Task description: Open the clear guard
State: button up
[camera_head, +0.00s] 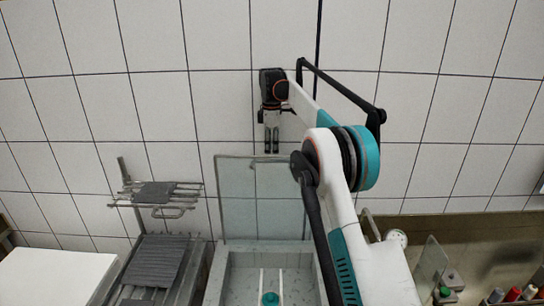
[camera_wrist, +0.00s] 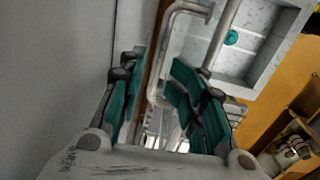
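The clear guard (camera_head: 235,200) is a see-through pane standing upright at the back of a pale grey basin (camera_head: 215,275) in the head view. The basin's front is open to view, with a teal knob (camera_head: 270,298) inside. The knob also shows in the wrist view (camera_wrist: 232,37). My gripper (camera_head: 271,152) points down at the guard's top edge, in front of the tiled wall. In the wrist view my gripper's (camera_wrist: 160,62) teal fingers are apart. A bent metal bar (camera_wrist: 172,25) shows between and beyond them; I cannot tell whether they touch it.
A metal rack (camera_head: 178,205) with a grey mat stands left of the guard, above a dark ribbed surface (camera_head: 155,262). A white tabletop (camera_head: 55,278) is at the lower left. A brown counter with bottles (camera_head: 513,294) is at the right.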

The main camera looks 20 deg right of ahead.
jog(key=shift+a+r, duration=0.15)
jog(key=shift+r, duration=1.1)
jog(key=shift+s, duration=0.1)
jog(key=s+a+f+m+t+b, duration=0.15)
jog(key=s+a+m+b, duration=0.35)
jog(key=s, duration=0.8)
jog(key=s+m+t+b, duration=0.25)
jog(key=s+b, duration=0.55)
jog(key=s, duration=0.5)
jog(key=s+a+f+m+t+b, duration=0.2)
jog(key=s+f+m+b, duration=0.5)
jog(key=s+f, duration=1.6)
jog(key=shift+s+a+f+b, duration=0.15)
jog(key=shift+s+b, duration=0.35)
jog(key=shift+b, duration=0.2)
